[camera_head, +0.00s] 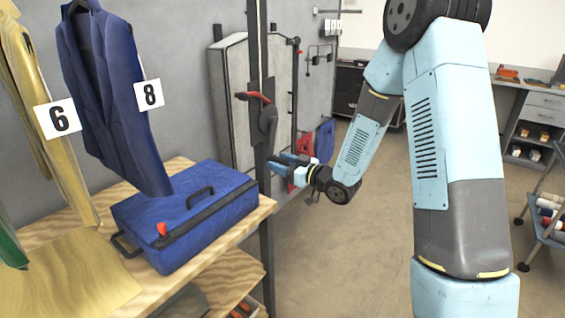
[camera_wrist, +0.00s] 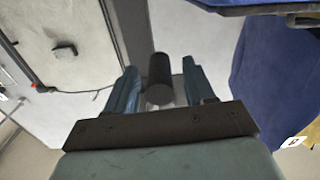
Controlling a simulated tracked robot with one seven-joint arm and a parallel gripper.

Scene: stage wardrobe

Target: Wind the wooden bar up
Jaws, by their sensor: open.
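My gripper (camera_head: 283,163) reaches left to the dark upright post (camera_head: 256,45), below a dark winch-like fitting (camera_head: 266,122) with a red lever (camera_head: 253,97). In the wrist view my gripper (camera_wrist: 160,68) is open. A dark round handle (camera_wrist: 159,80) stands between its two blue fingers, with a gap visible on each side. Its far end and its link to the winch are hidden. I cannot make out the wooden bar in either view.
A blue case (camera_head: 190,215) lies on a wooden shelf (camera_head: 263,205) left of the post. A blue jacket (camera_head: 110,90) tagged 8 and a yellow garment (camera_head: 30,85) tagged 6 hang above. The floor at centre right is clear.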

